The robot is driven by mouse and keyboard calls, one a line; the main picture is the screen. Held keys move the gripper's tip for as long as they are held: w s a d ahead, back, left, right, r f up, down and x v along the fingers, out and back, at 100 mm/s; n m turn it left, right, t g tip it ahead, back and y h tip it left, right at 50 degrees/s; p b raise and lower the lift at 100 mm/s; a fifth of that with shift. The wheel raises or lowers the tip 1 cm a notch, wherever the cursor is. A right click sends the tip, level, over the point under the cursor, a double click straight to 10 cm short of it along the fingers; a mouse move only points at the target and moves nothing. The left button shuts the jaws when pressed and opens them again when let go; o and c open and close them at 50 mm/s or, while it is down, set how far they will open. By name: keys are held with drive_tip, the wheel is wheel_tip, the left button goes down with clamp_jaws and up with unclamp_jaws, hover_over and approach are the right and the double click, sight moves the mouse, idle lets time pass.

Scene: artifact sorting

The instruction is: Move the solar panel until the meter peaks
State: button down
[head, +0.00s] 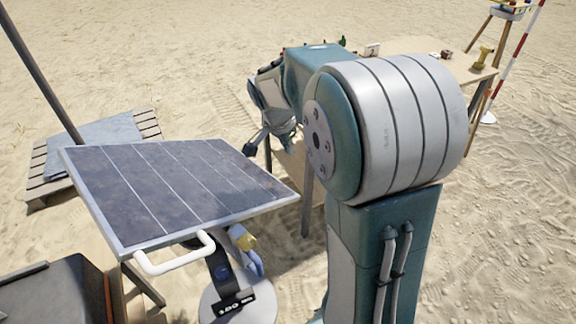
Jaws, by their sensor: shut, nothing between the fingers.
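The solar panel (175,190) is a dark tilted panel with pale frame and cell lines, at left centre in the head view. A white handle (176,258) sticks out from its near edge. Below that edge is a small black meter display (235,303) with white characters too small to read surely, above a round grey base (262,305). My gripper (262,143) points down just beyond the panel's far right corner, away from the handle. It is shut and empty. My arm partly hides it, and I cannot tell whether it touches the panel.
A wooden table (436,72) with small objects stands behind my arm. A wooden pallet (50,178) with a grey sheet and a dark pole (40,75) are at left. A dark box (50,295) is at lower left. A red-white pole (515,55) stands at right.

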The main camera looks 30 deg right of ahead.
hover_over(286, 189)
drive_tip(key=w+d, duration=0.1)
drive_tip(key=d, duration=0.3)
wheel_tip(286, 189, down, 9)
drive_tip(key=a+f, duration=0.1)
drive_tip(key=f, duration=0.1)
drive_tip(key=a+f, duration=0.1)
drive_tip(key=f, duration=0.1)
drive_tip(key=shift+s+a, duration=0.25)
drive_tip(key=shift+a, duration=0.1)
drive_tip(key=shift+d+f, duration=0.1)
drive_tip(key=shift+f, duration=0.25)
drive_tip(key=shift+s+a+f+g+y, duration=0.1)
drive_tip(key=shift+a+f+y, duration=0.15)
drive_tip(key=shift+f, duration=0.25)
drive_tip(key=shift+s+a+f+g+y, duration=0.1)
drive_tip(key=shift+a+f+y, duration=0.15)
drive_tip(key=shift+f, duration=0.25)
drive_tip(key=shift+a+f+g+y, duration=0.15)
drive_tip(key=shift+f+y, duration=0.15)
drive_tip(key=shift+f, duration=0.2)
